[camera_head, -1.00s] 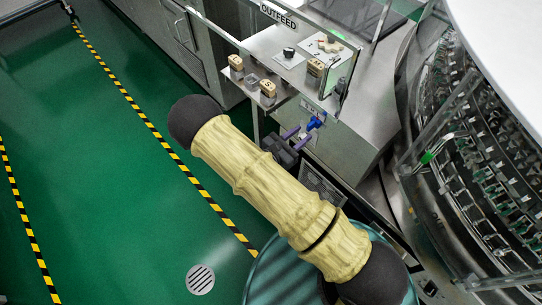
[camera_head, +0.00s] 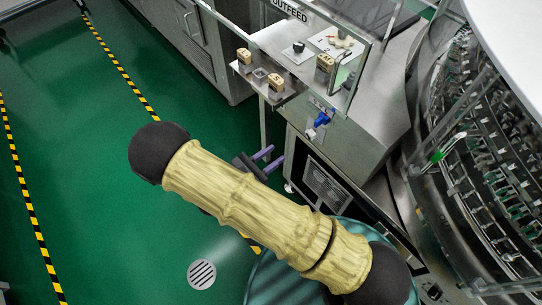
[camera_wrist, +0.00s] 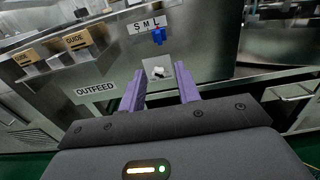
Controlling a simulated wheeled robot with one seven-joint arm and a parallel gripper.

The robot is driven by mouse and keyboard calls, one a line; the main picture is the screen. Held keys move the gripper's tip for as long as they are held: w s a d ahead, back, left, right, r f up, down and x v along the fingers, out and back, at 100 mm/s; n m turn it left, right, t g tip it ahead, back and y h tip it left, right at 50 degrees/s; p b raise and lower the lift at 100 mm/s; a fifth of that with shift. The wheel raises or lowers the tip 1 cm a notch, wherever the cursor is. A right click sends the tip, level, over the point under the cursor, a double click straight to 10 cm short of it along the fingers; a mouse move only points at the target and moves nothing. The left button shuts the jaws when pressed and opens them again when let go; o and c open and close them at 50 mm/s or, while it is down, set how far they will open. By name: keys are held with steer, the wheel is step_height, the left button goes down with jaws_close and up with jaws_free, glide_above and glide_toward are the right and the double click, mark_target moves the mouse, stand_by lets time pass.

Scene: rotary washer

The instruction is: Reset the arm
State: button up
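My gripper (camera_head: 262,158) shows in the head view just past my yellow-sleeved arm, left of the grey cabinet below the outfeed shelf. It also shows in the wrist view (camera_wrist: 160,84), with its two purple fingers apart and nothing between them. A blue knob (camera_head: 323,118) under an S M L label is on the cabinet front. In the wrist view the blue knob (camera_wrist: 158,37) is ahead of the fingers and apart from them. My arm hides part of the gripper's body in the head view.
The outfeed shelf (camera_head: 292,84) holds tan guide blocks (camera_head: 244,56) and a clear panel. The rotary washer (camera_head: 480,150) with many clamps stands at the right. Green floor (camera_head: 90,190) with striped tape and a drain (camera_head: 202,274) is open at the left.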

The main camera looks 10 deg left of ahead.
stand_by(0.3)
steer(key=s+d+r+m+g+y+p, duration=0.2)
steer(key=d+r+m+g+p, duration=0.1)
steer(key=d+r+m+g, duration=0.3)
steer(key=s+d+r+m+g+y+p, duration=0.2)
steer(key=d+r+m+g, duration=0.3)
steer(key=d+m+g, duration=0.35)
steer(key=d+r+m+t+y+p, duration=0.4)
steer(key=r+m+y, duration=0.4)
steer(key=r+m, duration=0.4)
step_height(320, 180, up, 2)
steer(key=shift+d+r+m+y+p, duration=0.2)
steer(key=shift+d+m+y+p, duration=0.15)
steer(key=shift+d, duration=0.25)
steer(key=shift+o, duration=0.4)
stand_by(2.4)
steer(key=shift+w, duration=0.15)
